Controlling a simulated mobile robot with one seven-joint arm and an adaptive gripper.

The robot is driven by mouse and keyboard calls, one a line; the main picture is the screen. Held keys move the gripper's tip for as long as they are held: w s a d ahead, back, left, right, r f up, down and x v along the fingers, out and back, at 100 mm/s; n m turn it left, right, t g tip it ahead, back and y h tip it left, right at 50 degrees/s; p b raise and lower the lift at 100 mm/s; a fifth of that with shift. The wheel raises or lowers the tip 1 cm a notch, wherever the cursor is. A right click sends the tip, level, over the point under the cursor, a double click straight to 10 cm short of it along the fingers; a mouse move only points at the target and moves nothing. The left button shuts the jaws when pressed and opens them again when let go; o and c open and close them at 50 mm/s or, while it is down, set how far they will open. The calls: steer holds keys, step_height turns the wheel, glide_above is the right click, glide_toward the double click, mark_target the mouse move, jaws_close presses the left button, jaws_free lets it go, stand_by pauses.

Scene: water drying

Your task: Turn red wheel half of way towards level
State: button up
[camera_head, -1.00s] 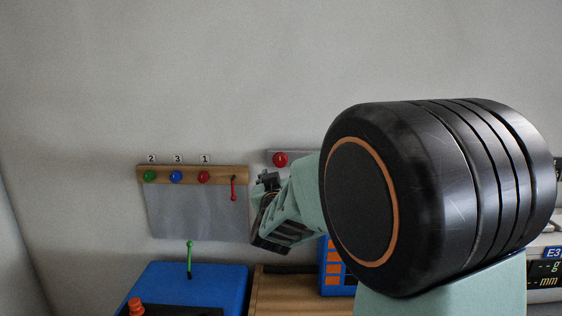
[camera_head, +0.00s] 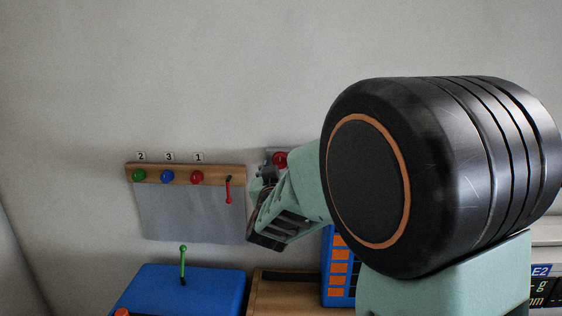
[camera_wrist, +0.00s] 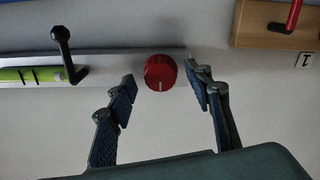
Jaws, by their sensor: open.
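The red wheel (camera_wrist: 160,73) shows in the wrist view on a pale bar, with a light mark on its rim side. A green spirit level (camera_wrist: 30,75) lies along the same bar at the left. My gripper (camera_wrist: 160,90) is open, with one finger on each side of the wheel and a gap to each. In the head view the wheel (camera_head: 280,159) sits on the grey bar, partly hidden by my arm.
A black lever (camera_wrist: 66,55) stands on the bar beside the level. A wooden board (camera_head: 222,172) with green, blue and red knobs and a red lever (camera_head: 228,189) hangs left. A blue box (camera_head: 180,288) with a green lever (camera_head: 183,263) stands below.

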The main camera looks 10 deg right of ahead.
steer(key=shift+w, duration=0.15)
steer(key=c, duration=1.2)
steer(key=shift+o, duration=0.2)
steer(key=shift+m+b, duration=0.3)
steer(key=shift+b, duration=0.25)
